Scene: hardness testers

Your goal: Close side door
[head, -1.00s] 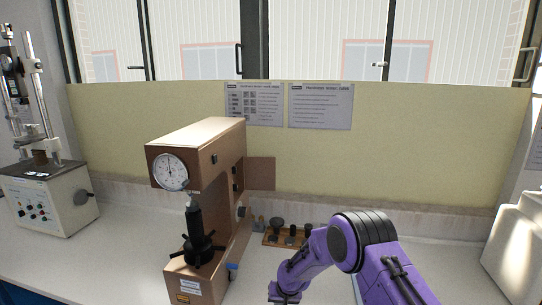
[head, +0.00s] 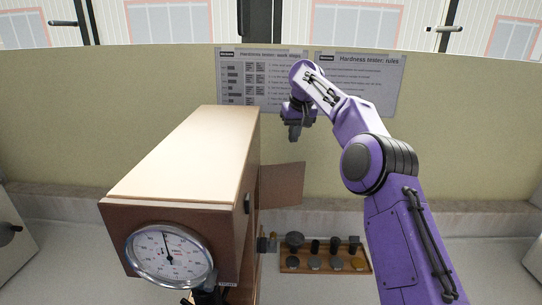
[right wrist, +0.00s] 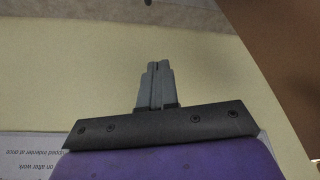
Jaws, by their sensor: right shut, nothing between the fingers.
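The hardness tester (head: 190,165) is a brown box with a round dial (head: 168,255) on its front, at the left of the head view. Its side door (head: 283,185) is a brown panel standing open, sticking out to the right from the tester's rear right side. My right gripper (head: 294,138) is shut and empty, above the door and apart from it in the picture. In the right wrist view the shut fingers (right wrist: 157,68) show, with a brown surface at the upper right. My left gripper is not in view.
A wooden tray (head: 325,267) with several dark parts stands on the bench right of the tester. Two paper sheets hang on the yellow back wall, behind my right arm. The bench further right is partly bare.

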